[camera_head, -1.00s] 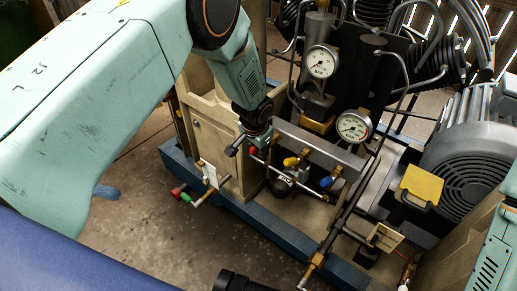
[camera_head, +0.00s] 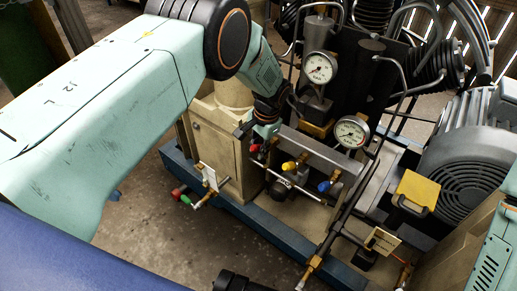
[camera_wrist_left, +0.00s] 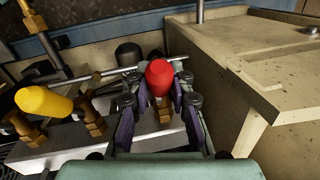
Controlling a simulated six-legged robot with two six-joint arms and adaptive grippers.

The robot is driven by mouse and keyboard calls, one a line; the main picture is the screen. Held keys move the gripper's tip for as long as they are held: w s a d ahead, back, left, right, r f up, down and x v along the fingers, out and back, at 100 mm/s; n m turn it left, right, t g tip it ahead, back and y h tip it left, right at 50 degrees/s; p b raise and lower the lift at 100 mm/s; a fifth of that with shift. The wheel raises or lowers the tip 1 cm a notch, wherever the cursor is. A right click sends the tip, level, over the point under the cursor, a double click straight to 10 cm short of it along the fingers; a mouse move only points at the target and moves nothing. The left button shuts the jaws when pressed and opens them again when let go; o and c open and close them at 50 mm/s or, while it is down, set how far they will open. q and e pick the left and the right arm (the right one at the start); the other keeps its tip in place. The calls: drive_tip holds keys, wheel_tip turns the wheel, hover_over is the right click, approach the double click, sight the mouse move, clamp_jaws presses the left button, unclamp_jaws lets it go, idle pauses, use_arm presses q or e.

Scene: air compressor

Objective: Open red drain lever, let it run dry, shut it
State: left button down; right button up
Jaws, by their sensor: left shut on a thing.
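The red drain lever (camera_wrist_left: 159,78) shows in the left wrist view as a rounded red handle between my left gripper's fingers (camera_wrist_left: 160,92). The fingers are closed around its sides. In the head view my left gripper (camera_head: 257,142) reaches down to the lever (camera_head: 255,149) at the left end of the valve row, and covers most of it. I cannot tell the lever's exact angle or whether water runs from it. My right gripper is not in view; only part of my right arm shows at the right edge.
A yellow handle (camera_head: 289,166) and a blue handle (camera_head: 324,186) sit to the right on the same row. Two pressure gauges (camera_head: 320,68) (camera_head: 350,132) stand behind. A red and green fitting (camera_head: 181,194) sticks out front left. Bare floor (camera_head: 150,240) lies in front.

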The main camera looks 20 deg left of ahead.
use_arm(q)
drive_tip(key=shift+w+r, duration=0.2)
drive_tip(key=c, duration=1.5)
unclamp_jaws()
drive_tip(key=o, duration=0.3)
drive_tip(key=shift+s+f, duration=0.1)
drive_tip(key=shift+s, duration=0.05)
drive_tip(key=shift+o, duration=0.2)
wheel_tip(320, 180, up, 12)
drive_tip(key=d, duration=0.2)
drive_tip(key=shift+s, duration=0.2)
drive_tip(key=shift+f, duration=0.1)
